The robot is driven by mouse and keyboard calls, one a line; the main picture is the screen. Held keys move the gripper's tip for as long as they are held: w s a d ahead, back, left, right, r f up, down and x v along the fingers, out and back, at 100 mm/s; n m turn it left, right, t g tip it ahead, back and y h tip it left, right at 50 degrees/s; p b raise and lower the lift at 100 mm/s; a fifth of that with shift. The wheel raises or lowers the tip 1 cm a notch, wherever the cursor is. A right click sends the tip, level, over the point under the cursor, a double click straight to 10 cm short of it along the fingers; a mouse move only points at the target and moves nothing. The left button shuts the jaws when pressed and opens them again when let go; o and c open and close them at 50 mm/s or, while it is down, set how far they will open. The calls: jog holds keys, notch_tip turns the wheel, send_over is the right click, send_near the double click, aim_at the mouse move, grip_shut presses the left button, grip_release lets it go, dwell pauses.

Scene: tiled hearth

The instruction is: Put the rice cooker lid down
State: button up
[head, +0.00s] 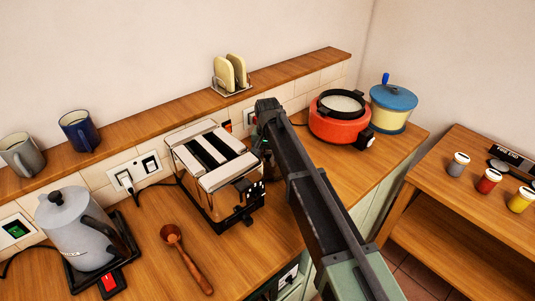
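A red cooker (338,128) with a black rim and side handles stands at the back right of the counter. A pale round surface shows inside its rim; I cannot tell whether this is a lid or the contents. A dark control with a white dial is on its front right. Beside it, a cream pot (390,120) wears a blue lid (393,97) with a blue knob. My gripper (264,148) is small and dark behind the toaster's right side, left of the red cooker. Its fingers are mostly hidden, and I see no separate lid at it.
A toaster (212,165) stands close to my gripper. A kettle (80,235) and a wooden spoon (186,258) are to the left. Mugs and a toast rack (231,78) stand on the ledge. Several jars stand on the right table (450,195). Some counter is bare around the spoon.

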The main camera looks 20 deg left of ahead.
aim_at(268, 154)
notch_tip(268, 154, up, 12)
jog(key=p, duration=1.2)
jog(key=shift+r, duration=0.2)
jog(key=s+d+m, duration=0.1)
jog(key=s+d, duration=0.3)
jog(key=d, duration=1)
jog(key=s+d, duration=0.5)
jog(key=d, duration=0.9)
jog(key=s+d, duration=1.1)
jog(key=d, duration=0.3)
jog(key=shift+s+d+m, duration=0.2)
jog(key=shift+s+m, duration=0.1)
jog(key=shift+s, duration=0.05)
